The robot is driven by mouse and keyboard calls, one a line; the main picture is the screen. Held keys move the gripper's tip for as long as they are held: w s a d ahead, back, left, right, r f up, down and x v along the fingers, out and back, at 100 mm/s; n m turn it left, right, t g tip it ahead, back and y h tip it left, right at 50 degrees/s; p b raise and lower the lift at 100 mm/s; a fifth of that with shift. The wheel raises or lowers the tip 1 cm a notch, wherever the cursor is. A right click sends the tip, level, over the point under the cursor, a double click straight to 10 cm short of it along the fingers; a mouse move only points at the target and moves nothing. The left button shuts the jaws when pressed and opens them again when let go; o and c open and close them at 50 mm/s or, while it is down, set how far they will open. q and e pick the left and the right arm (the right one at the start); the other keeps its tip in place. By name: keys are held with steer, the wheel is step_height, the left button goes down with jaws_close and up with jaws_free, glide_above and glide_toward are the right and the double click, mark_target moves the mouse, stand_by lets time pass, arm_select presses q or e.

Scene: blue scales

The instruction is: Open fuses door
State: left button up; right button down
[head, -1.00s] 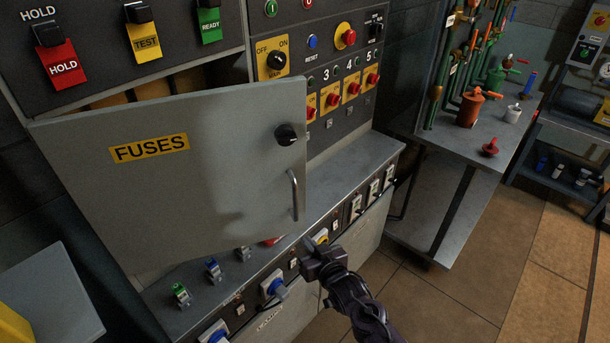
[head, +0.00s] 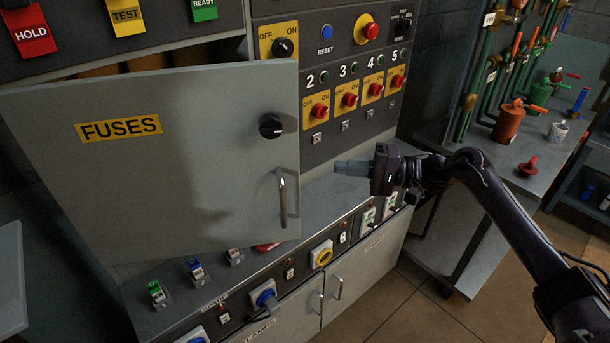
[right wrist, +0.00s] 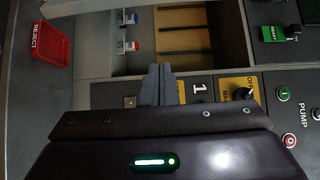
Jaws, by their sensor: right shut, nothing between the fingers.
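The grey fuses door (head: 200,190), with a yellow FUSES label (head: 119,129), stands ajar at the left in the head view, its right edge swung out from the panel. It bears a black knob (head: 271,126) and a metal bar handle (head: 283,198) near that edge. My right gripper (head: 340,168) is shut and empty, pointing left, to the right of the door edge and apart from the handle in the picture. In the right wrist view its fingers (right wrist: 157,72) point towards the open compartment (right wrist: 185,35), which has a tan back with dark slots. My left gripper is not in view.
Below the door is a grey ledge (head: 335,205) with small coloured switches (head: 195,270). Red rotary switches (head: 350,100) sit behind my right gripper. A bench with green pipes and a red valve piece (head: 528,166) stands at the right.

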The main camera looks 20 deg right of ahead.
steer(key=p+x, duration=0.3)
steer(key=x, duration=0.7)
steer(key=s, duration=0.1)
steer(key=s+p, duration=0.2)
steer(key=s, duration=0.1)
steer(key=shift+s+a, duration=0.1)
steer(key=shift+a, duration=0.25)
steer(key=shift+r, duration=0.1)
